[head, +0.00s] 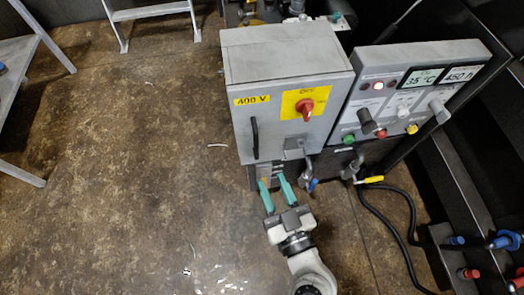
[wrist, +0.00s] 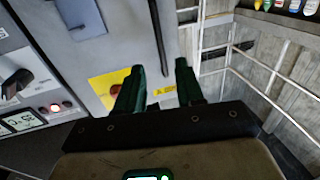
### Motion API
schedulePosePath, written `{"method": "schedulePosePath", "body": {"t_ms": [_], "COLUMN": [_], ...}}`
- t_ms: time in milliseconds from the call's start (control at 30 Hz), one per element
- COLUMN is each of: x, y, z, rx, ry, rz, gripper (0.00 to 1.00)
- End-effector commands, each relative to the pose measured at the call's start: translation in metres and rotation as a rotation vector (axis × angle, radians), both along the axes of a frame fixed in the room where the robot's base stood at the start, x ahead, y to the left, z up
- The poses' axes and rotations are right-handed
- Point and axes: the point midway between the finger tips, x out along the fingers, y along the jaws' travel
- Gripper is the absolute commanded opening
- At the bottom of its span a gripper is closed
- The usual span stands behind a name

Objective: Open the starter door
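The starter cabinet is a grey box with a front door (head: 275,137) that looks shut; part of the door also shows in the wrist view (wrist: 125,50). A black bar handle (head: 255,138) runs upright on the door's left side and shows in the wrist view (wrist: 160,36). A red rotary switch (head: 305,108) sits on a yellow plate (head: 290,103); in the wrist view the plate (wrist: 104,91) is partly hidden by a finger. My gripper (head: 271,182) has teal fingers spread apart and empty. It is below the door in the head view, apart from the handle.
A control panel (head: 410,92) with knobs, coloured buttons and displays adjoins the cabinet on the right. Valves (head: 309,172) and a black hose (head: 411,215) lie below it. A step ladder (head: 150,14) stands behind. Open brown floor (head: 130,150) spreads to the left.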

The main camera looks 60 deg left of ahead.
Motion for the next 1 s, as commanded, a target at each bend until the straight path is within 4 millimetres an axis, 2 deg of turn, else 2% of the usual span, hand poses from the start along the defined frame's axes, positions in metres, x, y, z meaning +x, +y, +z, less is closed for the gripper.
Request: {"method": "schedulePosePath", "body": {"t_ms": [300,500,700,967,1000], "x": [0.01,0.016,0.019,0.019,0.019], "y": [0.056,0.083,0.093,0.094,0.094], "z": [0.003,0.002,0.001,0.001,0.001], "rx": [0.0,-0.002,-0.003,-0.002,-0.002], "ry": [0.0,0.0,0.001,0.0,0.0], "rz": [0.004,0.003,0.001,0.001,0.001], "gripper": [0.37,0.37,0.37,0.37,0.34]}}
